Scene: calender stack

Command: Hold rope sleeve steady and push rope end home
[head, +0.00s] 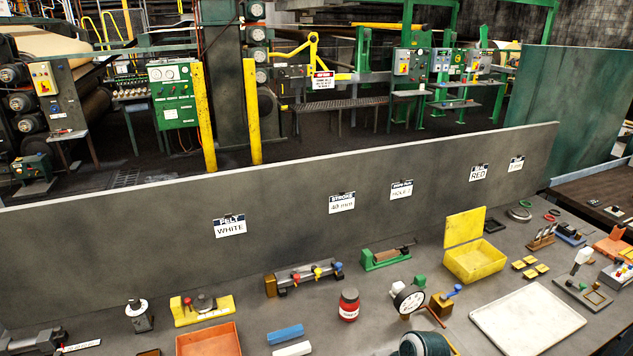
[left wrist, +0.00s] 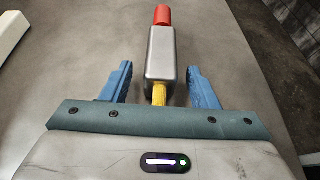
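In the left wrist view a grey metal rope sleeve (left wrist: 161,55) lies on the grey bench top. A red rope end (left wrist: 163,15) sticks out of its far end, and a yellow rope piece (left wrist: 159,94) sticks out of its near end. My left gripper (left wrist: 160,68) is open, with one blue finger on each side of the sleeve's near part. Gaps show between both fingers and the sleeve. How far each rope goes inside the sleeve is hidden. I cannot make out the sleeve in the head view. My right gripper is in neither view.
A white block (left wrist: 12,32) lies left of the sleeve in the left wrist view. In the head view the bench holds an orange tray (head: 208,340), a red jar (head: 349,305), a yellow box (head: 477,262) and a white tray (head: 527,320). A grey upright panel (head: 280,200) runs behind.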

